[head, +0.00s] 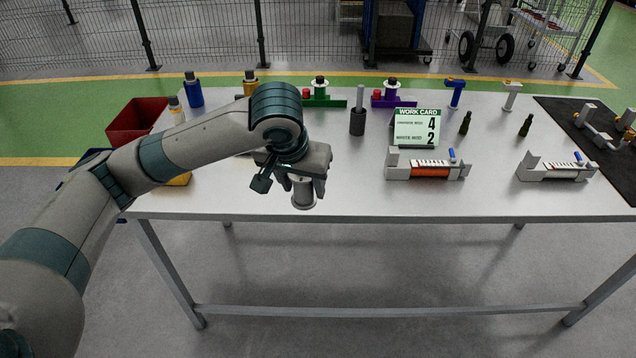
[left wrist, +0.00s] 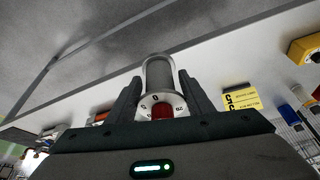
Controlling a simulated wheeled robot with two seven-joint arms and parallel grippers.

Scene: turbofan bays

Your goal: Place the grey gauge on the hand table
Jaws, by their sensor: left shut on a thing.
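My left gripper (head: 302,190) is shut on the grey gauge (head: 304,197), near the front edge of the white table (head: 350,202). In the left wrist view the gauge (left wrist: 159,76) is a grey cylinder between the two fingers (left wrist: 160,95). Its white numbered dial and red centre face the camera. In the head view the hand hides its top. I cannot tell whether its lower end touches the tabletop. My right gripper is not in view.
A work card (head: 416,128) stands mid-table behind a gauge fixture with an orange bar (head: 430,172). A similar fixture (head: 556,172) is to the right. Dark and grey cylinders, bottles and green and purple stands line the back. A red bin (head: 136,121) is at left. The front-centre strip is clear.

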